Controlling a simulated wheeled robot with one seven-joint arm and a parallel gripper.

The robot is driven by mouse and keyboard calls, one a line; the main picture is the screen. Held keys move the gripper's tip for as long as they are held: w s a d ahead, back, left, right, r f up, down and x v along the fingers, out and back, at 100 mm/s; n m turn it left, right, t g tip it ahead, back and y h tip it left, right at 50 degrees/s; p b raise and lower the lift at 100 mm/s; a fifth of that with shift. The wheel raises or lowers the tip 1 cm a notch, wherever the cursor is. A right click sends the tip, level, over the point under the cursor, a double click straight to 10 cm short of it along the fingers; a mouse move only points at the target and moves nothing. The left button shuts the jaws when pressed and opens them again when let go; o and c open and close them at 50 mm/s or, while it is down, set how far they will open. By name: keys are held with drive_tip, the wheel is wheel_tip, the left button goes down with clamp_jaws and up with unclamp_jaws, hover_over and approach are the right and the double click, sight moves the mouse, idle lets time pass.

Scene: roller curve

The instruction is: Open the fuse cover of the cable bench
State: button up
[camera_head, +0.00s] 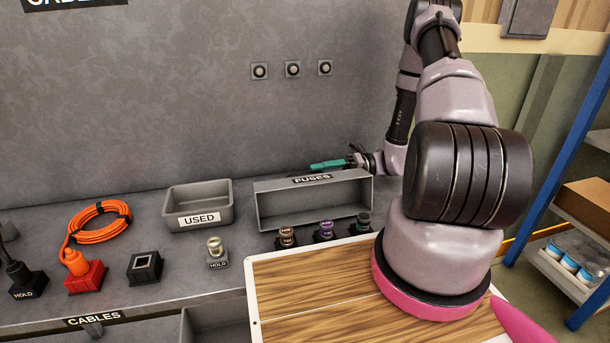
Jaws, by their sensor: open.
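The grey piece labelled FUSES (272,207) stands on the bench, its hollow side facing me. It looks like the fuse cover tipped up on its back edge, but I cannot see a hinge.
A grey USED bin (199,207) stands left of the cover. My arm fills the right. A blue-posted shelf (575,200) stands at far right.

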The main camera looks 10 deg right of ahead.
sight(305, 174)
drive_tip(key=shift+a, duration=2.1)
drive_tip(key=c, duration=0.7)
drive_tip(key=shift+s, duration=0.1)
clamp_jaws()
drive_tip(key=shift+f, duration=0.15)
